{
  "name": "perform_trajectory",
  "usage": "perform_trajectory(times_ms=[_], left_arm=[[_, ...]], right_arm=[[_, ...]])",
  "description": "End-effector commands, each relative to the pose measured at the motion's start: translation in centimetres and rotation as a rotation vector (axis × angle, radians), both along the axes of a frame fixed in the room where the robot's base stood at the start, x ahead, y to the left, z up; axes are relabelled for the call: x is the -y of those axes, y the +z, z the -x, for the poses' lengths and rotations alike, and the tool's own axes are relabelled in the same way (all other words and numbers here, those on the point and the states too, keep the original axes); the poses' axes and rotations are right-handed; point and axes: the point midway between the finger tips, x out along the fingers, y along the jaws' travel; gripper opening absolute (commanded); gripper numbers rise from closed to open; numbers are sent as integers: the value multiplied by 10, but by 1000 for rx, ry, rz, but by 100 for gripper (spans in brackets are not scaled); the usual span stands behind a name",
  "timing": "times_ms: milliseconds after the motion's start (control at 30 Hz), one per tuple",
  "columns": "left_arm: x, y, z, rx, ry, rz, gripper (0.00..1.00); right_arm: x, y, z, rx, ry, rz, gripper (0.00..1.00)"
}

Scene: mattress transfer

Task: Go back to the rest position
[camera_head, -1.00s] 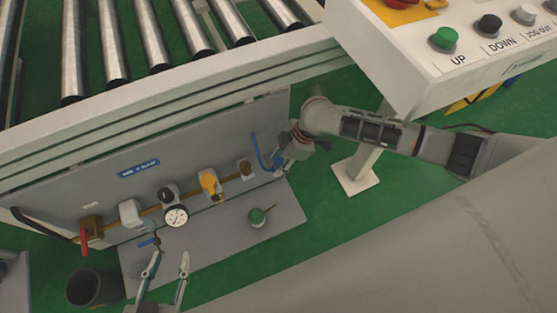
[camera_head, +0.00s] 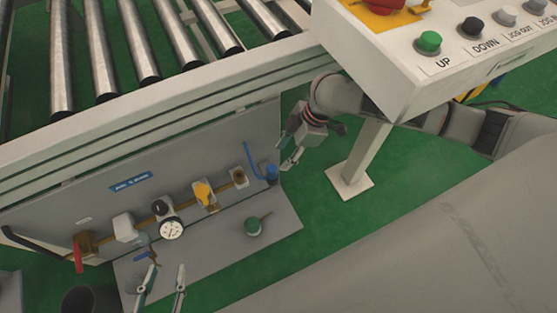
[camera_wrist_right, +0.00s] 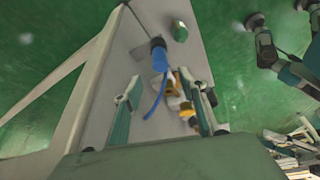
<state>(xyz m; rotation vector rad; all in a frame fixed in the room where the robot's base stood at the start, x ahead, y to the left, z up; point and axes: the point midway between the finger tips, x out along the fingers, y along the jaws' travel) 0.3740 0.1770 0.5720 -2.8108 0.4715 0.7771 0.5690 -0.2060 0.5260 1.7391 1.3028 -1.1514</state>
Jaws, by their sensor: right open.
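My right gripper (camera_head: 291,160) hangs right of the grey panel, beside its edge and apart from the blue fitting (camera_head: 271,173) with its curved blue hose. In the right wrist view its two fingers (camera_wrist_right: 163,95) are spread with nothing held; the blue fitting (camera_wrist_right: 159,57) shows beyond them. My left gripper (camera_head: 166,270) is at the bottom left of the head view, in front of the grey base plate. Its fingers are apart with nothing between them. The panel carries a red-handled valve (camera_head: 79,256), a dial gauge (camera_head: 171,229) and a yellow valve (camera_head: 204,194).
A roller conveyor (camera_head: 150,60) runs above the panel. A white control box (camera_head: 400,60) on a post (camera_head: 365,160) stands close to my right arm. A dark bin (camera_head: 80,300) is at bottom left.

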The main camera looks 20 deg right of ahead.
Motion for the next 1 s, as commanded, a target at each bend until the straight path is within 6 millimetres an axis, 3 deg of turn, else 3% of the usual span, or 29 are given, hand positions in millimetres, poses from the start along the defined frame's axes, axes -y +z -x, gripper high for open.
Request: perform_trajectory(times_ms=[200,833,1000], left_arm=[[0,0,0,-1,0,0,36],[0,0,0,0,-1,-1,36],[-1,-2,1,-3,-1,-5,36]], right_arm=[[6,15,2,-1,0,1,42],[6,16,2,-1,0,0,42],[-18,7,17,16,-6,-45,42]])
